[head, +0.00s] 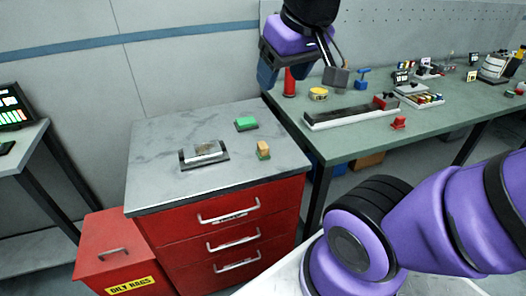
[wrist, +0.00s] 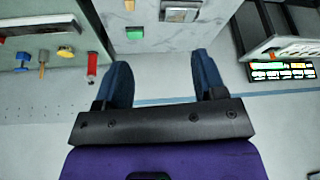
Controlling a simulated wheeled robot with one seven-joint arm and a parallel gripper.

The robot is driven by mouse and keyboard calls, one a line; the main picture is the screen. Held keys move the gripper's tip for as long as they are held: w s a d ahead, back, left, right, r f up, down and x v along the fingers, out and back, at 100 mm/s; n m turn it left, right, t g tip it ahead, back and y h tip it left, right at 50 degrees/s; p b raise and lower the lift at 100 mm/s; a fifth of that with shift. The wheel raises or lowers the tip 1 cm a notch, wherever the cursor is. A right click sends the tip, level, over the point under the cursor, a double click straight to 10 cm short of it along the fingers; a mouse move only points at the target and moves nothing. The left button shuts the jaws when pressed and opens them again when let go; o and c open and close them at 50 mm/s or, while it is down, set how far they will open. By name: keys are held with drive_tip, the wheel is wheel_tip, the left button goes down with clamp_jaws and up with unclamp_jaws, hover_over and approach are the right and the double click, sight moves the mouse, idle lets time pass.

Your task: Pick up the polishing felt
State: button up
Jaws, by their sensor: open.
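Two small blocks lie on the grey marble top of the red drawer cabinet: a green block (head: 246,124) and a tan block on a green base (head: 263,149). I cannot tell for sure which is the polishing felt. In the wrist view, the green block (wrist: 134,33) is beyond the fingertips and the tan block (wrist: 129,5) is at the top edge. My gripper (wrist: 163,72) is open and empty, with blue fingers wide apart. In the head view, it hangs high above the back right of the cabinet, well clear of both blocks.
A metal block in a dark tray (head: 204,154) sits on the cabinet top, left of the small blocks. A green workbench (head: 450,118) with a red cylinder (head: 289,83) and several tools stands at right. A red oily rags bin (head: 112,252) stands at left.

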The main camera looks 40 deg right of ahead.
drive_tip(key=w+d+f+g, duration=0.1)
drive_tip(key=w+d+f, duration=0.25)
drive_tip(key=w, duration=0.45)
drive_tip(key=m+g, duration=0.3)
drive_tip(key=g, duration=0.1)
hover_over(263, 144)
drive_tip(key=f, duration=2.3)
drive_tip(key=shift+s+a+f, duration=0.15)
drive_tip(key=shift+s+f, duration=0.2)
drive_tip(key=shift+f, duration=0.05)
drive_tip(key=shift+w+f, duration=0.15)
drive_tip(key=shift+f, duration=2.4)
drive_tip(key=shift+w+f, duration=0.1)
drive_tip(key=shift+f, duration=2.4)
drive_tip(key=shift+c, duration=0.2)
drive_tip(key=c, duration=1)
drive_tip(key=shift+r, duration=0.1)
drive_tip(key=shift+c, duration=0.2)
